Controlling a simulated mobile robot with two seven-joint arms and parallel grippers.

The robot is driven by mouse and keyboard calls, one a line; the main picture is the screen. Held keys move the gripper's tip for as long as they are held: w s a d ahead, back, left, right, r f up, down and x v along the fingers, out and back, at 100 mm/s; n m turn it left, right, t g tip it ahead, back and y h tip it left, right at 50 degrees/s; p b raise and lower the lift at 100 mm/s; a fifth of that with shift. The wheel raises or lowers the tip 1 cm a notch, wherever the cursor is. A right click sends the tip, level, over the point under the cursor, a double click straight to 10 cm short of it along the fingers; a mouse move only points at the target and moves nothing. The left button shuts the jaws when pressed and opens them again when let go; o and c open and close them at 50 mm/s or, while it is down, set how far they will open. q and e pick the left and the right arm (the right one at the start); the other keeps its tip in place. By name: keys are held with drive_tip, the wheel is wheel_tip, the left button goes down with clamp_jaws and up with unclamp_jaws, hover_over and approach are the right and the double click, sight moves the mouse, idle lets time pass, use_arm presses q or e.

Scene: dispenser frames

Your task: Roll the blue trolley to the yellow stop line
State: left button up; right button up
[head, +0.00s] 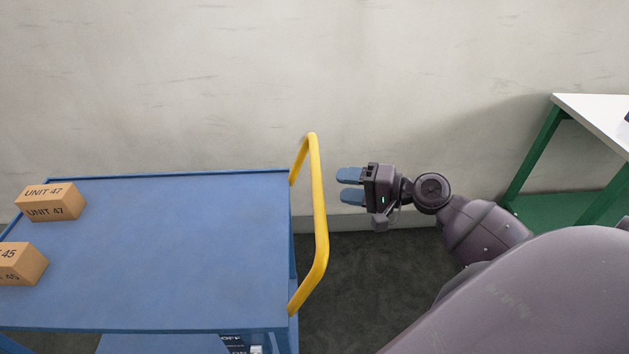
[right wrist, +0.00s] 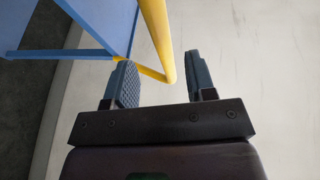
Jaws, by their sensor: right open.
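The blue trolley (head: 180,250) fills the left of the head view, with a flat top and a yellow push handle (head: 319,215) on its right end. My right gripper (head: 341,186) is open and empty, just right of the handle, with its fingers pointing left toward it. In the right wrist view the yellow handle (right wrist: 156,35) shows ahead of and between the open fingers (right wrist: 160,85), beside the trolley's blue frame (right wrist: 105,22). I cannot tell the exact gap to the handle. No yellow stop line is visible. My left gripper is not in view.
Two cardboard boxes, UNIT 47 (head: 50,202) and one marked 45 (head: 20,263), sit at the trolley's left end. A pale wall (head: 400,80) runs behind. A white-topped table with green legs (head: 590,110) stands at the right. Dark floor (head: 350,270) shows between.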

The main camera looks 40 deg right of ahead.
sight(315, 183)
drive_tip(key=x, duration=0.7)
drive_tip(key=shift+w+a+f+p, duration=0.1)
drive_tip(key=shift+w+a+p, duration=0.1)
drive_tip(key=shift+p, duration=0.2)
drive_tip(key=shift+c, duration=0.5)
clamp_jaws()
